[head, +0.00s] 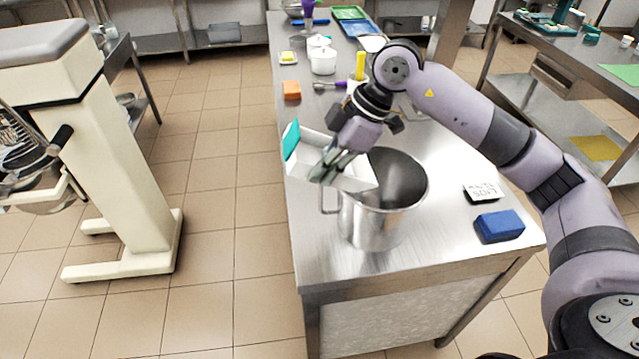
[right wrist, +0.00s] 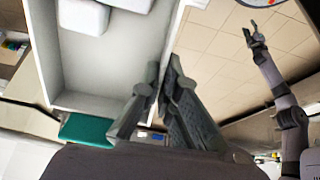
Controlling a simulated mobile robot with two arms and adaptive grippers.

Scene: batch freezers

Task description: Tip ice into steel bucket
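A steel bucket (head: 370,228) with a side handle stands upright on the steel table near its front end. My right gripper (head: 328,170) is shut on the side wall of a white bin (head: 358,181) with a teal end piece (head: 291,140). The bin is tilted, its lower end over the bucket's left rim. In the right wrist view the fingers (right wrist: 158,88) pinch the bin wall (right wrist: 172,40), and white ice blocks (right wrist: 82,17) lie inside the bin. The bucket's inside is partly hidden. My left gripper (right wrist: 256,38) appears open and empty, away over the floor in the right wrist view.
On the table (head: 440,235), a blue block (head: 499,226) and a small labelled sign (head: 482,191) lie right of the bucket. An orange block (head: 291,90), white pots (head: 323,62) and trays stand farther back. A cream mixer (head: 120,150) stands left across a clear aisle.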

